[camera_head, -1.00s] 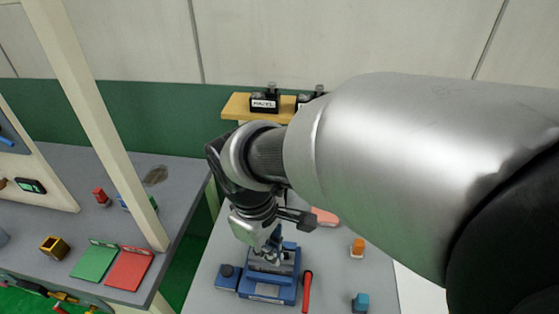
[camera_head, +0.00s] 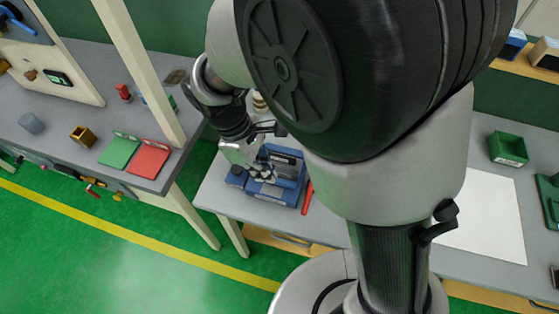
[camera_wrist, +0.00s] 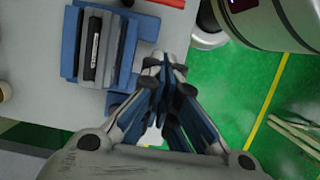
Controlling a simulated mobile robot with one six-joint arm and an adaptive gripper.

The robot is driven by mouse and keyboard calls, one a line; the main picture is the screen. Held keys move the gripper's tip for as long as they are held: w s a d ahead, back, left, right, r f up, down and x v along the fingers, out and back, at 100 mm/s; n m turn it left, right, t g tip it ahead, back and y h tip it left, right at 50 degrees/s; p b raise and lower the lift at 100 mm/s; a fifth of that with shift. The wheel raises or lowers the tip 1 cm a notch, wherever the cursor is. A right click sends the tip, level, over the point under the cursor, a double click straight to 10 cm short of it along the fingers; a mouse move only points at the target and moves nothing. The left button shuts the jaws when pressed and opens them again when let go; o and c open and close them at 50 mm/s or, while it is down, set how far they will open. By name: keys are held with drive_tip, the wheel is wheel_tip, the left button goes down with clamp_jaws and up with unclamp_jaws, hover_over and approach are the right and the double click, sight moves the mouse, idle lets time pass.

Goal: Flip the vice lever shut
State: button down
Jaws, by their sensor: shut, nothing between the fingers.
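The blue vice (camera_head: 285,188) stands on the grey bench, and its body also shows at the upper left of the wrist view (camera_wrist: 68,45). A red bar (camera_head: 307,198) lies along its right side, which I take to be the lever; in the wrist view a red piece (camera_wrist: 170,3) shows at the top edge. My gripper (camera_head: 262,170) is over the vice's left part in the head view. In the wrist view my gripper (camera_wrist: 165,62) has its fingertips together and empty, beside the vice. I cannot tell whether they touch it.
A green bin (camera_head: 508,148) and a white sheet (camera_head: 485,215) are on the right. My arm hides much of the middle. Green floor is open at front left.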

sight(308, 200)
drive_tip(key=b+x, duration=0.3)
drive_tip(key=x, duration=0.5)
drive_tip(key=shift+d+f, duration=0.15)
drive_tip(key=shift+f, duration=0.25)
drive_tip(key=d, duration=0.1)
drive_tip(key=s+d+f+b, duration=0.1)
drive_tip(key=d, duration=0.1)
drive_tip(key=shift+f, duration=0.1)
drive_tip(key=shift+s+d+b, duration=0.25)
drive_tip(key=shift+d+b, duration=0.05)
drive_tip(key=shift+d, duration=0.1)
drive_tip(key=shift+s+d+n, duration=0.25)
drive_tip(key=shift+n, duration=0.15)
